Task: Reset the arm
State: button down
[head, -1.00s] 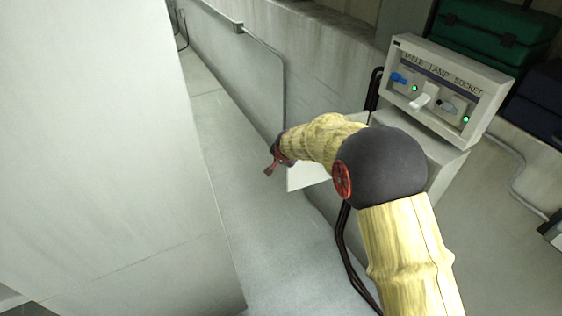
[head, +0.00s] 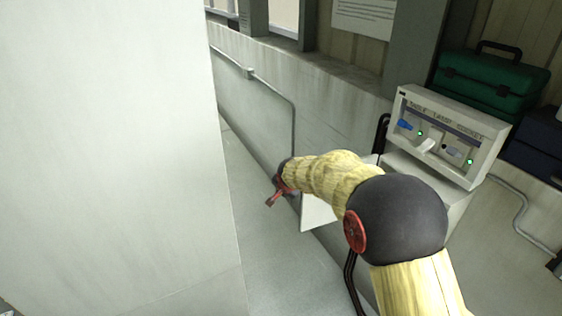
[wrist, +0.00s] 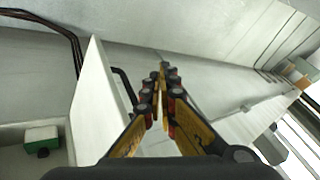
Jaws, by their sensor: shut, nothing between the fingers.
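My gripper (head: 277,192) shows in the head view at the end of my arm, which bends out to the left in front of the wall. In the wrist view its two yellow and black fingers (wrist: 162,85) run together at the tips, shut and empty. Nothing is held, and the fingertips point over a bare grey surface.
A white socket box (head: 448,136) with a blue plug, a lever and green lights stands right of my arm. Green (head: 494,80) and dark blue (head: 535,125) cases sit behind it. A large pale panel (head: 110,150) fills the left. A white panel edge (wrist: 97,105) is close beside my fingers.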

jog(key=s+d+f+n+g+h, duration=0.1)
jog(key=s+d+f+n+g, duration=0.15)
jog(key=s, duration=0.35)
jog(key=s+d+f+n+g, duration=0.1)
jog(key=s+d+n, duration=0.15)
jog(key=s, duration=0.35)
jog(key=s+d+r+n, duration=0.1)
jog(key=s+d+r, duration=0.3)
jog(key=s, duration=0.7)
jog(key=s+d+r+t, duration=0.1)
jog(key=s+d+r, duration=0.3)
jog(key=s+r, duration=0.4)
jog(key=s+d+r+n, duration=0.1)
jog(key=s+d+r, duration=0.3)
jog(key=s, duration=1.1)
notch_tip(320, 180, up, 3)
jog(key=shift+s+f+n+t, duration=0.1)
jog(key=shift+s+n+t, duration=0.2)
jog(key=shift+s+t, duration=0.1)
